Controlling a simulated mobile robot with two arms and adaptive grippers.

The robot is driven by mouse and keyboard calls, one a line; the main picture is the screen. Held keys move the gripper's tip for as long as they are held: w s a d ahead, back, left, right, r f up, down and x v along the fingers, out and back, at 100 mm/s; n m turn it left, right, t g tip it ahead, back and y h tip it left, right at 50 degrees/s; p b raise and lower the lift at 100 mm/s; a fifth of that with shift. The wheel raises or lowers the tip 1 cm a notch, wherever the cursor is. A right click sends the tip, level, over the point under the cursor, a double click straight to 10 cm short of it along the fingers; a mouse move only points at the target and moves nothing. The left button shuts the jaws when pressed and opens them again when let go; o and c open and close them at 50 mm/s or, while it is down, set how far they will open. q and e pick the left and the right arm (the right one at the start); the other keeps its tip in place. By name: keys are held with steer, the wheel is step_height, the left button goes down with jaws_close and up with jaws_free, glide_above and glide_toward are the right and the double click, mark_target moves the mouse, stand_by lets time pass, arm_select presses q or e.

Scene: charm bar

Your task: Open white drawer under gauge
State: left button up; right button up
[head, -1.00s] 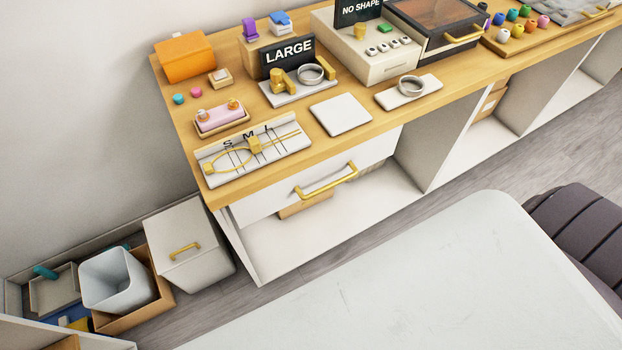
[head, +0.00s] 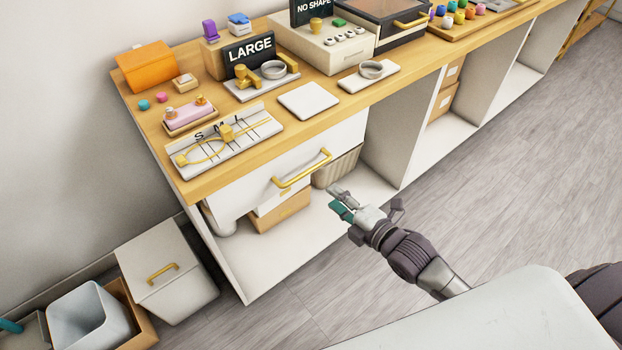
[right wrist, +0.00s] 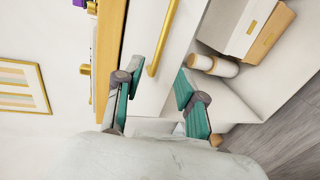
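The white drawer (head: 232,192) sits under the wooden counter, below the S-M-L gauge (head: 222,140). It looks shut. Its gold bar handle (head: 303,169) runs along the front and also shows in the right wrist view (right wrist: 163,38). My right gripper (head: 340,202) is in front of the drawer, a little below and to the right of the handle, apart from it. In the right wrist view its teal-padded fingers (right wrist: 152,96) are spread with nothing between them, and the handle lies ahead of them. My left gripper is not in view.
Under the drawer, a shelf holds cardboard boxes (head: 281,211) and a ribbed bin (head: 337,168). A white lidded bin (head: 165,270) stands left of the counter. A white cabinet panel (head: 395,140) is to the right. The grey floor (head: 480,200) is open.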

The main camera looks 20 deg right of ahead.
mark_target(305, 175)
steer(key=x, duration=1.3)
steer(key=shift+w, duration=0.1)
jaws_close()
